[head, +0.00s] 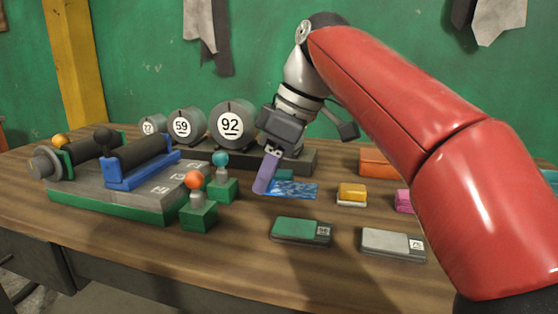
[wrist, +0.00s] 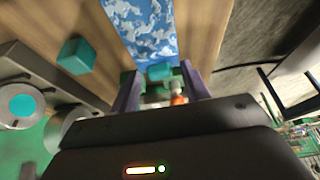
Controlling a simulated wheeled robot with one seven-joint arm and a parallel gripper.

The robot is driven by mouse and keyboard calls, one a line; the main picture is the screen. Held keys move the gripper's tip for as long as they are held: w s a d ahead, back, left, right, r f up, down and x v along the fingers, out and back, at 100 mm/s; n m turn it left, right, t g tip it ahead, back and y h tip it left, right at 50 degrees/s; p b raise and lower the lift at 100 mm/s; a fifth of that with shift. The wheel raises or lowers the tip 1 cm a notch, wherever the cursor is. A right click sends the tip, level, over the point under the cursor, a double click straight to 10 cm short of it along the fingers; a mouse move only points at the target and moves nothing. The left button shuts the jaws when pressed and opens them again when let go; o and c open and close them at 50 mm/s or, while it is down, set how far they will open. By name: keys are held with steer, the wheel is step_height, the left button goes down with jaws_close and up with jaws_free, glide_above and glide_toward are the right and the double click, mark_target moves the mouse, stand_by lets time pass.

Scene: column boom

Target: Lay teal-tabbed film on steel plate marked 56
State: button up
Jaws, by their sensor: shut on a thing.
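My gripper (head: 263,190) is over the middle of the table, its purple fingers pointing down. In the wrist view the fingers (wrist: 160,78) are closed on the teal tab (wrist: 159,71) of a blue-and-white patterned film (wrist: 145,28). In the head view the film (head: 294,189) stretches flat to the right of the fingertips; whether it touches the table I cannot tell. Two low plates lie nearer: one green-topped (head: 296,229) with a small label that looks like 56, and one bare grey (head: 388,242) with a label that looks like 75.
A green-based bench (head: 120,208) with rollers stands left. Green blocks with an orange knob (head: 194,180) and a teal knob (head: 220,159) stand between it and my gripper. Drums marked 59 and 92 (head: 231,124) stand behind. A yellow-topped block (head: 352,192) lies right of the film.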

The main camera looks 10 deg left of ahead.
steer(key=shift+f+b, duration=2)
steer(key=shift+f, duration=1.35)
steer(key=shift+d+f, duration=0.1)
steer(key=shift+f, duration=0.05)
steer(key=o, duration=1)
steer(key=shift+o, duration=0.3)
steer(key=o, duration=0.4)
